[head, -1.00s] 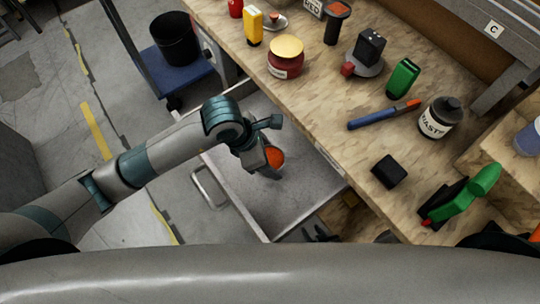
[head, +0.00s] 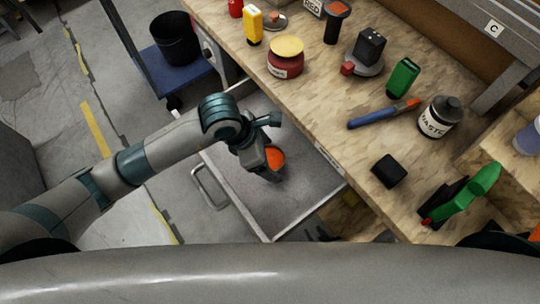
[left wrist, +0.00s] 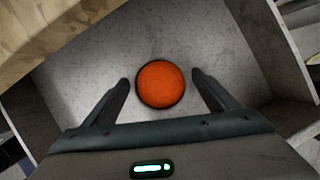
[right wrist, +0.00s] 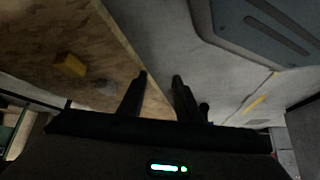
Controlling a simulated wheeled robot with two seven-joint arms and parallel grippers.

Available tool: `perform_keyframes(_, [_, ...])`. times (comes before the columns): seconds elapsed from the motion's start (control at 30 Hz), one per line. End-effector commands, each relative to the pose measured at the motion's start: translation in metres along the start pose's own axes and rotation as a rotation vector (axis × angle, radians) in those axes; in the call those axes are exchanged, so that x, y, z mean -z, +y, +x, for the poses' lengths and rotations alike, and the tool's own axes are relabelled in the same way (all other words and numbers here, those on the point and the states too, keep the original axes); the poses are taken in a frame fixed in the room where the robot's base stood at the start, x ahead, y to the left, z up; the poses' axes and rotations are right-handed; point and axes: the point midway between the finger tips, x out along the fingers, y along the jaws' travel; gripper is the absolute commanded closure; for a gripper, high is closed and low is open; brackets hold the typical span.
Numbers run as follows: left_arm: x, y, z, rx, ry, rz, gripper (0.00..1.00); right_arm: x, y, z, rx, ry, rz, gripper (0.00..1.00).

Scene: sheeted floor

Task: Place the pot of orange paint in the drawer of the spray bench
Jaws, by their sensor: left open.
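The pot of orange paint (head: 275,158) is inside the pulled-out drawer (head: 240,205) of the spray bench. In the left wrist view its round orange top (left wrist: 160,84) shows over the grey drawer floor (left wrist: 90,60). My left gripper (head: 264,161) is over the drawer. Its fingers are spread either side of the pot, with a gap on each side. The pot looks upright; its base contact is hard to see. My right gripper (right wrist: 160,78) has its fingers apart with nothing between them. It shows only as a dark shape (head: 326,232) at the bottom of the head view.
The bench top (head: 330,120) holds a red jar with a yellow lid (head: 285,57), a blue-orange tool (head: 383,114), a waste bottle (head: 440,118), a black block (head: 389,171) and a green trigger tool (head: 470,195). A blue cart with a black bin (head: 174,40) stands beyond the drawer.

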Motion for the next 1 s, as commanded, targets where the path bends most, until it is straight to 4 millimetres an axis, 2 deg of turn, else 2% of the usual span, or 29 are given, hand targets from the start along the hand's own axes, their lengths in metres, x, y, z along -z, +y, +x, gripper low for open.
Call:
perform_keyframes(0.37, [0.000,0.001,-0.061,-0.004,-0.003,0.003,0.19,0.007,-0.002,0.009,0.000,-0.017,0.005,0.69])
perform_keyframes(0.6, [-0.001,0.001,-0.098,-0.002,-0.003,0.002,0.19,-0.006,-0.001,0.005,-0.003,-0.052,0.010,0.69])
perform_keyframes(0.8, [0.000,0.000,-0.112,-0.001,-0.001,0.002,0.19,-0.014,0.001,0.002,-0.004,-0.067,0.009,0.69])
perform_keyframes(1.0, [0.000,0.000,-0.113,0.000,0.000,0.001,0.19,-0.011,0.004,0.003,-0.007,-0.064,0.007,0.69])
